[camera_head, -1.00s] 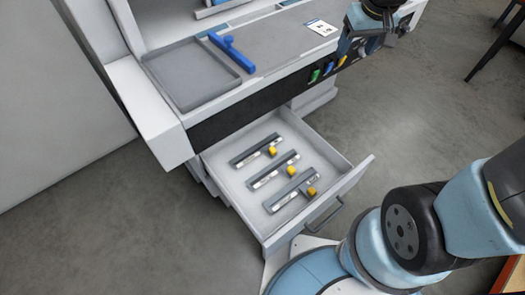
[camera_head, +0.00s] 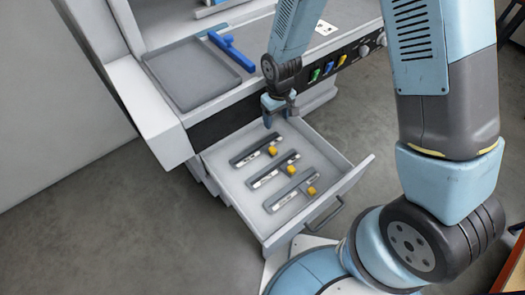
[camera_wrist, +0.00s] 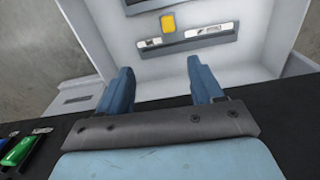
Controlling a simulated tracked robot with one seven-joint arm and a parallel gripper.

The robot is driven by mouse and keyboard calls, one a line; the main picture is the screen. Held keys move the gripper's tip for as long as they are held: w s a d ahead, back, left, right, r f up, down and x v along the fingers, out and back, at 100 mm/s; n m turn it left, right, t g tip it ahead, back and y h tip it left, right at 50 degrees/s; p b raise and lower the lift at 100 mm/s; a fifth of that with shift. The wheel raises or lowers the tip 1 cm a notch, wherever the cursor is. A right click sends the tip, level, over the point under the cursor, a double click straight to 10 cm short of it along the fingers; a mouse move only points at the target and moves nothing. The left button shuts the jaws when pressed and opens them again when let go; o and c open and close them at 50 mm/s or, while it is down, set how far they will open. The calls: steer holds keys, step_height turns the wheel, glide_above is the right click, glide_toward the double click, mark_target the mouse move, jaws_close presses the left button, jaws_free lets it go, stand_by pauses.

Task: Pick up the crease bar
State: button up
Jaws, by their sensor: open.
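Three grey bars with yellow knobs lie in the open drawer (camera_head: 335,160): a far bar (camera_head: 246,158), a middle bar (camera_head: 265,179) and a near bar (camera_head: 285,198). Their labels are too small to read, so I cannot tell which is the crease bar. My gripper (camera_head: 272,118) is over the drawer's back end, beside the cabinet front and near the far bar. In the wrist view my gripper (camera_wrist: 158,74) is open and empty, its blue fingers spread. One bar (camera_wrist: 200,39) and its yellow knob (camera_wrist: 168,23) lie ahead of the fingers.
Above the drawer, the cabinet top carries a grey tray (camera_head: 190,75), a blue T-shaped tool (camera_head: 232,52) and a white card (camera_head: 325,28). Coloured switches (camera_head: 328,67) line the black front panel. The drawer has a handle (camera_head: 327,216) at its front. Floor left of it is clear.

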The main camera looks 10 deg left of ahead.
mark_target(272, 147)
steer(key=shift+n, duration=0.3)
steer(key=shift+s+a+f, duration=0.15)
steer(key=shift+s+f, duration=0.1)
steer(key=shift+f, duration=2.55)
steer(key=shift+s+a+f, duration=0.15)
steer(key=shift+s+f, duration=0.15)
steer(key=shift+f, duration=2.55)
steer(key=shift+s+a+f, duration=0.15)
steer(key=shift+s+f, duration=0.1)
steer(key=shift+f, duration=2.55)
steer(key=c, duration=1.2)
